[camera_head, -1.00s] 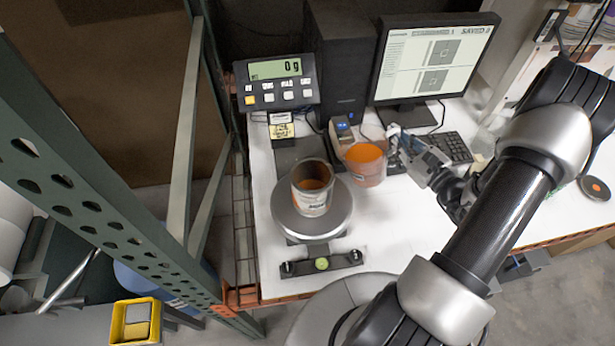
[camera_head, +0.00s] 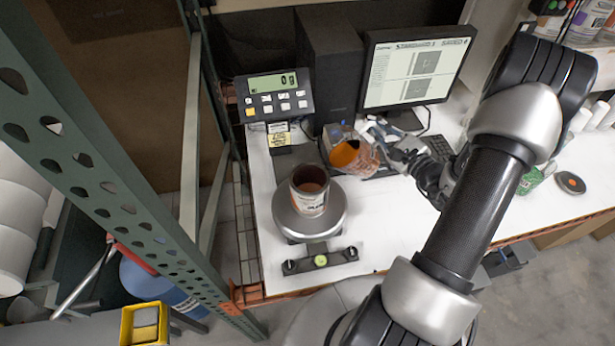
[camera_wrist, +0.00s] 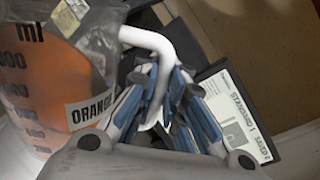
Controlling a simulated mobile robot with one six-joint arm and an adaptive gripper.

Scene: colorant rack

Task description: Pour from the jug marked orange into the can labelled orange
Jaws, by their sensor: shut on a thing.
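The clear jug with orange liquid (camera_head: 354,158) is held by my gripper (camera_head: 403,147), above and to the right of the can. The jug is tilted, its mouth toward the left. In the wrist view the jug (camera_wrist: 45,85) shows an ORANGE label and ml marks, and my gripper (camera_wrist: 165,100) is shut on its white handle (camera_wrist: 152,42). The open can (camera_head: 310,194) stands upright on the round scale plate (camera_head: 290,222). Its inside looks reddish brown, and its label is too small to read. No stream of liquid shows between jug and can.
The scale display (camera_head: 272,95) reads 0 g. A green rack post (camera_head: 95,170) rises at left. White tabletop (camera_head: 400,215) is clear right of the scale.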

